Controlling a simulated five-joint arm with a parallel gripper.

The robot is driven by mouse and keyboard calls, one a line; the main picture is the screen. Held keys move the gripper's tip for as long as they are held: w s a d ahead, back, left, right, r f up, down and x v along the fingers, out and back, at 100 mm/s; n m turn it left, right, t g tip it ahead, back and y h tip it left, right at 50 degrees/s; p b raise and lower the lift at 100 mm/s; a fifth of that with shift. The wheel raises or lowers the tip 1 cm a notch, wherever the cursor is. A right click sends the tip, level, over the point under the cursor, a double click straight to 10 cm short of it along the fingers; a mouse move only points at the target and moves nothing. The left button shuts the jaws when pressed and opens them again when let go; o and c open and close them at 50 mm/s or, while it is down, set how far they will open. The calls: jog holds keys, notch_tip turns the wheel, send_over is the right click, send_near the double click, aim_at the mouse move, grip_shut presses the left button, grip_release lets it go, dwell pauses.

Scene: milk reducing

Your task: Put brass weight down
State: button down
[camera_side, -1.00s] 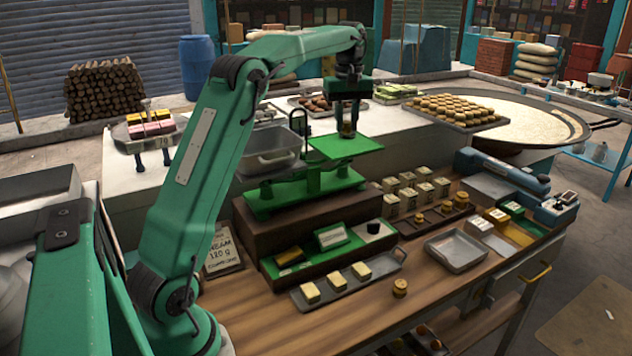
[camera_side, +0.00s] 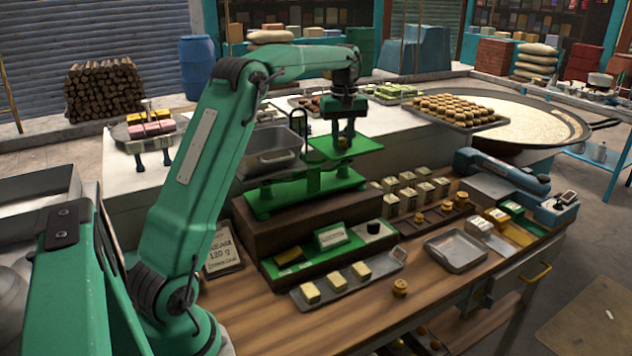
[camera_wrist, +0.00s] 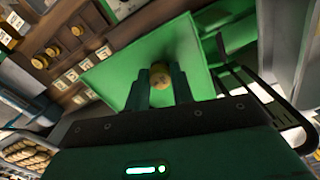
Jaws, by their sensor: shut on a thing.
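The brass weight (camera_side: 343,144) is a small round yellow piece between my gripper's fingers. My gripper (camera_side: 343,136) is shut on it, right over the upper green pan (camera_side: 368,146) of the balance scale. In the wrist view the weight (camera_wrist: 161,76) sits between the two dark green fingertips of my gripper (camera_wrist: 158,88), with the green pan (camera_wrist: 115,76) behind it. I cannot tell whether the weight touches the pan.
A grey tray (camera_side: 455,250) and a long tray with several pale blocks (camera_side: 338,286) lie on the wooden bench. A loose brass weight (camera_side: 400,288) stands between them. More weights (camera_side: 447,206) sit in a rack at right.

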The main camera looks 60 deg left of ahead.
aim_at(343, 138)
dwell(0.3)
jog(key=c, duration=1.2)
grip_release()
jog(key=shift+f, duration=0.1)
notch_tip(343, 138, up, 12)
jog(key=shift+r, duration=0.1)
jog(key=shift+r, duration=0.1)
dwell(0.4)
